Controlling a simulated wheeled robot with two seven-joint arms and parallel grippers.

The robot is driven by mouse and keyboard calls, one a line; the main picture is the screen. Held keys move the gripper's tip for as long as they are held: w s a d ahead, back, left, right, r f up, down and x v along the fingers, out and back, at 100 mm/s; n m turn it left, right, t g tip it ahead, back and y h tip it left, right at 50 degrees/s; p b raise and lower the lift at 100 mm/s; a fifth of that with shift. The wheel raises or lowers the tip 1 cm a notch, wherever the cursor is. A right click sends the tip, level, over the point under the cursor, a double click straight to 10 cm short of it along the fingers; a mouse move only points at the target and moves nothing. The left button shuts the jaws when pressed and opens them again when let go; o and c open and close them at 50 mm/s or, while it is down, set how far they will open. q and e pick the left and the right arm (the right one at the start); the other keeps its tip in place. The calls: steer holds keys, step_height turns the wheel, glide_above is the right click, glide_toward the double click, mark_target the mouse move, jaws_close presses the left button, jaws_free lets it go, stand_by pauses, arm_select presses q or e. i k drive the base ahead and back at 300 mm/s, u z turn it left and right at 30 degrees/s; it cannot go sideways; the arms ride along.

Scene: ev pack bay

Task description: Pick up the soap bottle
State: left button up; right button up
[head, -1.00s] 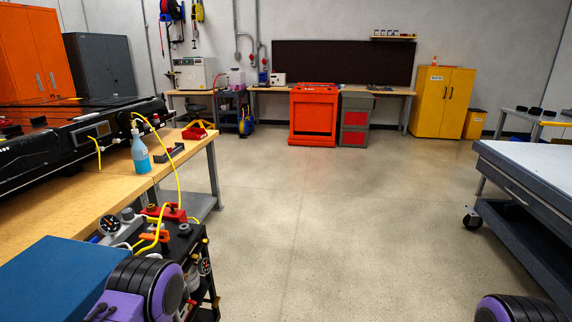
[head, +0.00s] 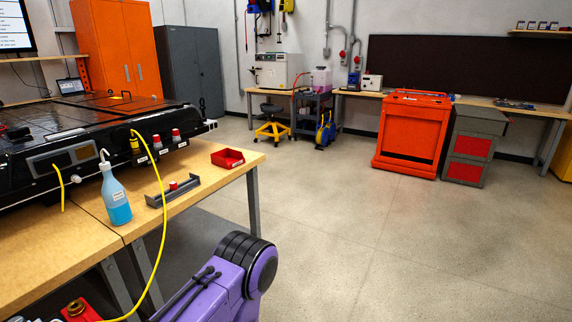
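The soap bottle (head: 116,201) is a clear squeeze bottle with blue liquid, a pale label and a white bent spout. It stands upright on the wooden workbench (head: 90,231) at the left, in front of the black battery pack (head: 40,150). Part of my purple and black arm shows at the bottom centre, below and to the right of the bottle and apart from it. Neither gripper's fingers are in view.
A grey bracket (head: 172,191) and a red bin (head: 228,158) sit right of the bottle. A yellow cable (head: 164,215) hangs over the bench's front edge, close to the bottle. An orange cart (head: 409,135) stands farther back. The floor (head: 350,235) at centre and right is clear.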

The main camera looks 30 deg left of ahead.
mark_target(117, 205)
steer(key=i, duration=1.1)
steer(key=u, duration=1.95)
steer(key=i, duration=0.5)
steer(key=u, duration=0.35)
